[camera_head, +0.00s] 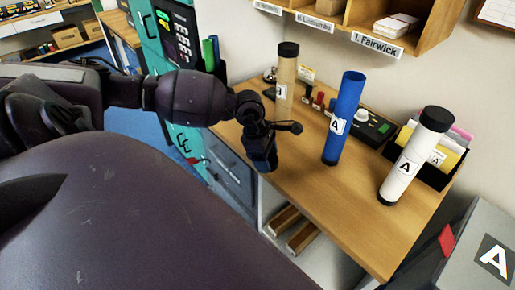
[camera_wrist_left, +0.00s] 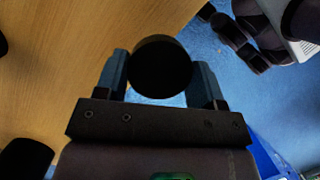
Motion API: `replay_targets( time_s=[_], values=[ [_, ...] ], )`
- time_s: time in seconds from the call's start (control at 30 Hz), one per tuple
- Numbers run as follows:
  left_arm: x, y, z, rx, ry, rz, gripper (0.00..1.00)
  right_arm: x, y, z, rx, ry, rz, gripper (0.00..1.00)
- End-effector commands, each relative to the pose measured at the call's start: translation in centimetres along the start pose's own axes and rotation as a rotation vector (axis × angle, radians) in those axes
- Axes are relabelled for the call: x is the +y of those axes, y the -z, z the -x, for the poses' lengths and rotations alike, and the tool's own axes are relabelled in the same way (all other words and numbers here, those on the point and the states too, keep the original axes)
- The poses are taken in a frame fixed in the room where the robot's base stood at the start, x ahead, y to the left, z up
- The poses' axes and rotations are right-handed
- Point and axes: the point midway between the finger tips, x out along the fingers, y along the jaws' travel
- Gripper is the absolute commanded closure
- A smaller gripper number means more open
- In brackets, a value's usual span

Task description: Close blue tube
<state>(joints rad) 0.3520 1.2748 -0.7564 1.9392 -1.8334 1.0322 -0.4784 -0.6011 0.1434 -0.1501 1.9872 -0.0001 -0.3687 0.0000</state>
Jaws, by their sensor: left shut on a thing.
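The blue tube (camera_head: 343,118) stands upright on the wooden desk. It bears a white "A" label, and its top shows no black cap. My left gripper (camera_head: 262,152) is to the left of the blue tube, apart from it, over the desk's front left edge. In the left wrist view, my left gripper (camera_wrist_left: 161,82) is shut on a round black cap (camera_wrist_left: 162,64), held between its two fingers. The cap is hard to make out in the head view, dark against the dark gripper. My right gripper does not show.
A tan tube (camera_head: 286,80) with a black cap stands behind my left gripper. A white tube (camera_head: 412,162) with black ends stands at the right. A black box (camera_head: 449,177) of cards and a small control box (camera_head: 371,127) sit behind. The desk's front middle (camera_head: 345,205) is clear.

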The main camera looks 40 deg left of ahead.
Motion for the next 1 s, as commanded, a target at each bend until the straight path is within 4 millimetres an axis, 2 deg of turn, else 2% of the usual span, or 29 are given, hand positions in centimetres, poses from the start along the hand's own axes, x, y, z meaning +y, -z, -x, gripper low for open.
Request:
replay_targets(
  time_s=[0.37, 0.7, 0.9, 1.0],
  values=[
    [-0.9, -6.7, 0.0, -0.004, 0.208, -0.676, 0.62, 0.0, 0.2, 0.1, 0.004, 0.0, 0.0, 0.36],
    [-2.4, -13.1, 1.6, 0.0, 0.429, -1.393, 0.62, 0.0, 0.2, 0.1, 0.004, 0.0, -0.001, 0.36],
    [-3.3, -15.8, 2.8, 0.002, 0.541, -1.749, 0.62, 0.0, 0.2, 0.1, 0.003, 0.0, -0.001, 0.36],
    [-3.5, -16.6, 3.2, 0.002, 0.576, -1.86, 0.62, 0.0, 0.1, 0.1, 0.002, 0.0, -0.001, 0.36]
  ],
)
